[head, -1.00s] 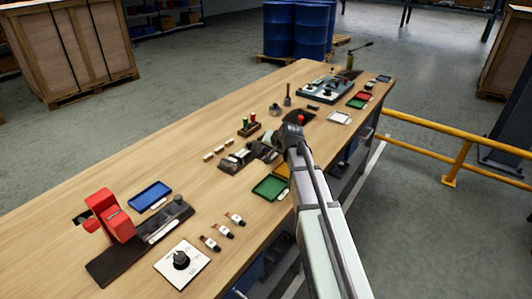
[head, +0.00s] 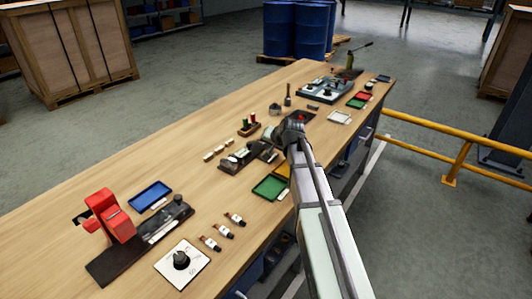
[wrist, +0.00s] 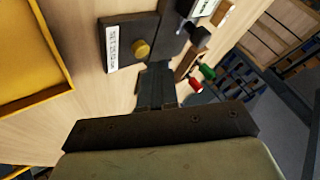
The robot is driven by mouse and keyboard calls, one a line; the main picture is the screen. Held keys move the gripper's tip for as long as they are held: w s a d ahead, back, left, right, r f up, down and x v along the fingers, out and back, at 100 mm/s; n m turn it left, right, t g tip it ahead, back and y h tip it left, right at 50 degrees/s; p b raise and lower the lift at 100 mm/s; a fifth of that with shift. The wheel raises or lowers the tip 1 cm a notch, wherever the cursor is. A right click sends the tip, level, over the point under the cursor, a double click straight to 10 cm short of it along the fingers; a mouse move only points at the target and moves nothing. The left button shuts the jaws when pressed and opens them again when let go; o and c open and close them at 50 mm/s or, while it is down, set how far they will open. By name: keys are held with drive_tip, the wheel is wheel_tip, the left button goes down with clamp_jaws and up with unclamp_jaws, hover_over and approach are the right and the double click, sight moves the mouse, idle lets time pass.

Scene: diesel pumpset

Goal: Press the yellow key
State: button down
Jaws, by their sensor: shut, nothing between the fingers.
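The yellow key (wrist: 141,50) is a small round knob on a dark plate with a white printed label (wrist: 112,49), in the upper middle of the wrist view. My gripper (wrist: 157,70) is shut and empty. Its fingertips show just below and right of the yellow key in that view; I cannot tell the height gap between them. In the head view my gripper (head: 270,134) is over the middle of the bench by the dark unit (head: 240,156). I cannot make out the yellow key there.
A black knob (wrist: 200,37) stands right of the key, with red (wrist: 207,72) and green (wrist: 208,88) handles beyond. A yellow tray (wrist: 30,95) lies to the left. On the bench (head: 130,165) are a green tray (head: 270,188), a blue tray (head: 150,195) and a red device (head: 108,216).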

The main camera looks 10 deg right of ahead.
drive_tip(key=shift+r, duration=0.1)
wheel_tip(320, 180, up, 5)
drive_tip(key=shift+f, duration=0.1)
idle(0.7)
idle(0.4)
